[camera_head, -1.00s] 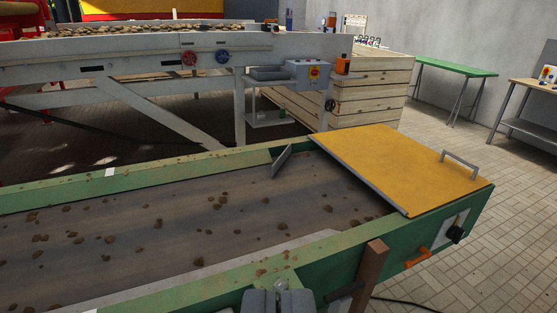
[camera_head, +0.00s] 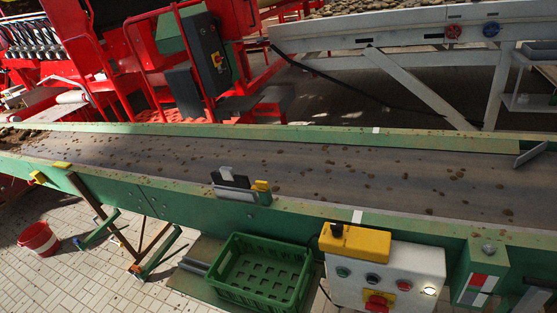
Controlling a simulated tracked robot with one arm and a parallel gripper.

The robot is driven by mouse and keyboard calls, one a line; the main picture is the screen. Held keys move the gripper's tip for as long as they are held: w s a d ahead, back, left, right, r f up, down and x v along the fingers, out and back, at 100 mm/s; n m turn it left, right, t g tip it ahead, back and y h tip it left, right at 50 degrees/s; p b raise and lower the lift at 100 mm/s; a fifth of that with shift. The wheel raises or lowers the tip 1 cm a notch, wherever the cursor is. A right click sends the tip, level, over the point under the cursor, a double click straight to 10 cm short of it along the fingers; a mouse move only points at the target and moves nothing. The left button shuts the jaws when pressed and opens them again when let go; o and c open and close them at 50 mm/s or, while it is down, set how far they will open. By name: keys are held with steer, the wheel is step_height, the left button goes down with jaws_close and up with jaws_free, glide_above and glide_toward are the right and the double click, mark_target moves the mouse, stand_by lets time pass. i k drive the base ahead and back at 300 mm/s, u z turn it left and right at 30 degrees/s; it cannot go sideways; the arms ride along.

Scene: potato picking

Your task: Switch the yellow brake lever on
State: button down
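No part is plainly recognisable as the yellow brake lever. A small yellow piece (camera_head: 262,187) sits beside grey and black parts on the near green rail of the conveyor, left of centre. Another small yellow piece (camera_head: 38,177) is on the conveyor's side at the far left. Both are too small to tell whether they are levers or how they are set. My gripper cannot be made out. A grey part at the lower right edge is cut off, and I cannot tell what it is.
The long conveyor (camera_head: 300,211) with scattered potatoes crosses the view. In front are a green crate (camera_head: 262,290), a white control box (camera_head: 388,275) with a yellow box (camera_head: 355,242) on top, and a red bucket (camera_head: 39,238). Red machinery (camera_head: 80,60) stands behind.

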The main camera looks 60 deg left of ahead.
mark_target(121, 245)
steer(key=u, duration=2.85)
steer(key=i, duration=0.8)
steer(key=u, duration=0.3)
